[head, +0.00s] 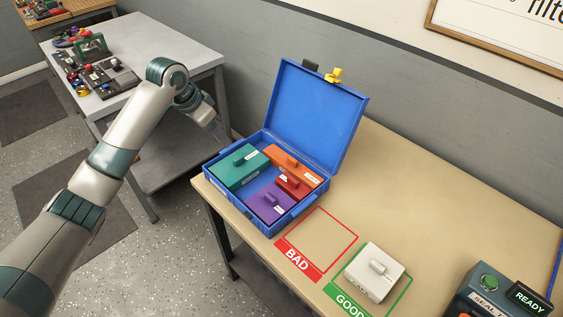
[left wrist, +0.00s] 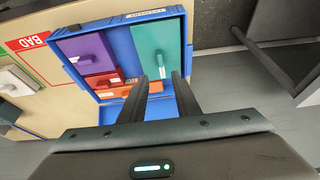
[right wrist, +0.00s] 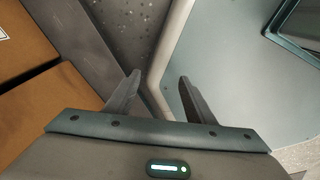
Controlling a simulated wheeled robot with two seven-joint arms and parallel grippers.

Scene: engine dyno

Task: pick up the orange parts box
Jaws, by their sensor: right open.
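The orange parts box (head: 300,170) lies in the back right part of the open blue case (head: 328,165), with a small raised handle on its lid. In the left wrist view the orange box (left wrist: 112,94) shows only as a strip, partly hidden behind a finger. My left gripper (head: 222,132) is by the case's back left side, apart from the orange box. In its wrist view the left fingers (left wrist: 160,76) are parted and empty, in front of the case. My right gripper (right wrist: 154,82) is open and empty, away from the case; it is outside the head view.
Green (head: 239,172), red (head: 295,185) and purple (head: 270,204) boxes share the case. The case lid stands raised at the back. A white box (head: 374,272) sits on the GOOD square; the BAD square (head: 322,238) is empty. The bench right of the case is mostly clear.

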